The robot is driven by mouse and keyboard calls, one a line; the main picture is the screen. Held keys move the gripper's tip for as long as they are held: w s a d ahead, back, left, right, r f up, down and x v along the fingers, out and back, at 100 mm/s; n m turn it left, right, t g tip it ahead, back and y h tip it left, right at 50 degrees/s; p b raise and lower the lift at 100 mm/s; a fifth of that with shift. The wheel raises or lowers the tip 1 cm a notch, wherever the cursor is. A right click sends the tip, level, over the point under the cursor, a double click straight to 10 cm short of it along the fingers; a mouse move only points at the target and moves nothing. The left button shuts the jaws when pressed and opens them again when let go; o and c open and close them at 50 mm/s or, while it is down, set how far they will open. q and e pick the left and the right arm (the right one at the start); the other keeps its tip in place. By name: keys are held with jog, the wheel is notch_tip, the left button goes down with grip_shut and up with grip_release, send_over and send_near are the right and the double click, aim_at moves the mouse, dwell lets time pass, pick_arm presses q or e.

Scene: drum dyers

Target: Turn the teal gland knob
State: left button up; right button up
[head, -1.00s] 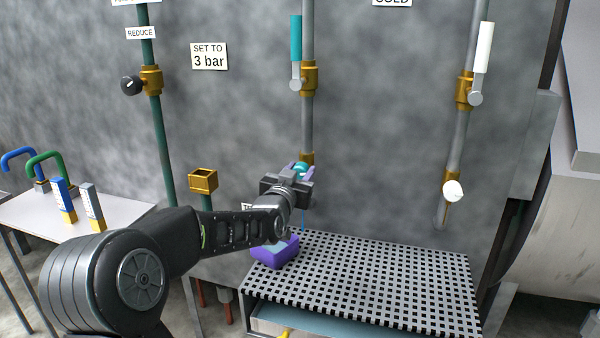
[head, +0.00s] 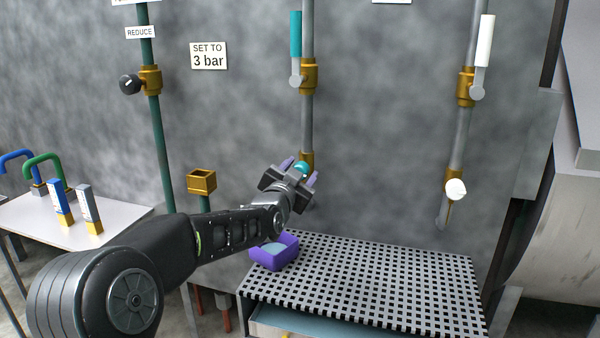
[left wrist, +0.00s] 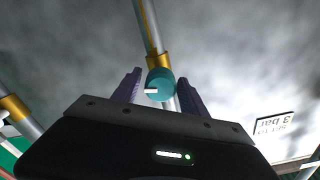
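The teal gland knob (head: 301,168) sits on a brass fitting (head: 307,158) low on the middle grey pipe. In the left wrist view the knob (left wrist: 160,84) is a teal cylinder with a white mark. My left gripper (head: 300,172) is at the knob, with its body tilted. In the left wrist view its purple fingers (left wrist: 159,88) stand apart on either side of the knob. A gap shows on the left; whether the right finger touches is unclear. The gripper body hides part of the knob in the head view. My right gripper is not in view.
A teal-handled valve (head: 296,40) is above on the same pipe. A white-handled valve (head: 484,45) and white knob (head: 456,188) are on the right pipe. A purple tray (head: 285,258) sits on the perforated bench (head: 380,280) below. A black knob (head: 131,84) is at left.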

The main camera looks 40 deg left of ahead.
pick_arm(q)
jog(key=shift+o, duration=0.7)
jog(key=shift+s, duration=0.2)
jog(key=v, duration=0.7)
jog(key=shift+s+b, duration=0.2)
jog(key=shift+b, duration=0.15)
jog(key=shift+d, duration=0.1)
